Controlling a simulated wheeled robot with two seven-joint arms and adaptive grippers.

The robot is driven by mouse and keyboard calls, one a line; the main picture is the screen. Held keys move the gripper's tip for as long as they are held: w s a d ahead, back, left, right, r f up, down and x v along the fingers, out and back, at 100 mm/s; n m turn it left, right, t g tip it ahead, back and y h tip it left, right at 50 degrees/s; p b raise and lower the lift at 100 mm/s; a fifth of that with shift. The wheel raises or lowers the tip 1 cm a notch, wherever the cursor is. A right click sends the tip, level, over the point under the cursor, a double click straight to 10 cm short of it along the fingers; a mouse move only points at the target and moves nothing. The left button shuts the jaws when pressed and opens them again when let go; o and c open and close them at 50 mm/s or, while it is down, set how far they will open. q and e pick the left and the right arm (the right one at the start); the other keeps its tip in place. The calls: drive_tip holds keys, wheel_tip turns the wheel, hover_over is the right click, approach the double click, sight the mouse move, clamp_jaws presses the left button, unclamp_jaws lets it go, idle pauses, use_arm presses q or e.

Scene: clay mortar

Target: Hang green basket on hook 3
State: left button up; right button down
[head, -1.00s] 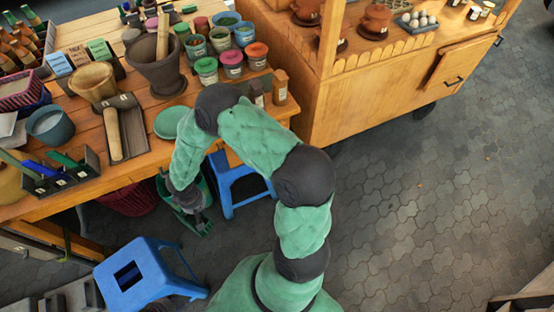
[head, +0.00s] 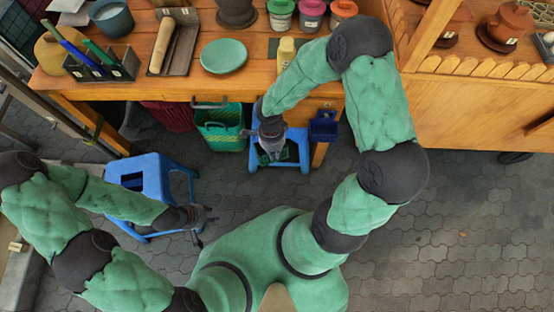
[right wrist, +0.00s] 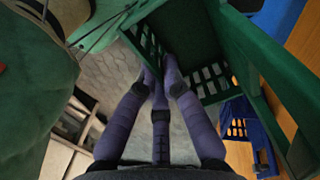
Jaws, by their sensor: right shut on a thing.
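The green basket (right wrist: 205,75) is dark green with slotted walls and fills much of the right wrist view. My right gripper (right wrist: 165,75) is shut on it at a slotted wall. In the head view this gripper (head: 272,156) is under the table's front edge, above a blue stool, with a small part of the green basket (head: 290,156) showing around its fingers. The rest of the basket is hidden by the gripper. I cannot make out the hooks or their numbers. My left gripper (head: 206,222) is empty beside the left stool, its fingers apart.
A small blue basket (head: 323,125) hangs at the table edge, right of my right gripper. A lighter green basket (head: 220,130) and a red basket (head: 172,117) are under the wooden table (head: 205,85). Blue stools (head: 153,170) (head: 302,145) stand on the pavement. The right-hand floor is clear.

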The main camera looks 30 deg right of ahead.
drive_tip(key=shift+w+d+f+m+y+p, duration=0.15)
drive_tip(key=shift+w+d+m, duration=0.2)
drive_tip(key=shift+m, duration=0.4)
drive_tip(key=shift+w+d+f+m+y+p, duration=0.15)
drive_tip(key=shift+w+d+m, duration=0.25)
drive_tip(key=shift+m, duration=0.4)
drive_tip(key=shift+w+d+f+m+y, duration=0.1)
drive_tip(key=shift+w+d+f+m, duration=0.1)
drive_tip(key=shift+d+m, duration=0.4)
drive_tip(key=shift+w+d+f, duration=0.2)
drive_tip(key=shift+w+d, duration=0.25)
drive_tip(key=shift+w, duration=0.35)
drive_tip(key=shift+w+d+f, duration=0.15)
drive_tip(key=shift+w+d, duration=0.3)
drive_tip(key=shift+w, duration=0.4)
drive_tip(key=shift+w+d+f, duration=0.2)
drive_tip(key=shift+w+d, duration=0.25)
drive_tip(key=shift+w, duration=0.35)
drive_tip(key=shift+w+d+r, duration=0.1)
drive_tip(key=shift+w, duration=0.1)
drive_tip(key=c, duration=1.3)
unclamp_jaws()
drive_tip(key=shift+w+r, duration=0.1)
wheel_tip(320, 180, up, 11)
drive_tip(key=shift+w+d+r, duration=0.15)
drive_tip(key=shift+w+d, duration=0.2)
drive_tip(key=shift+w, duration=0.1)
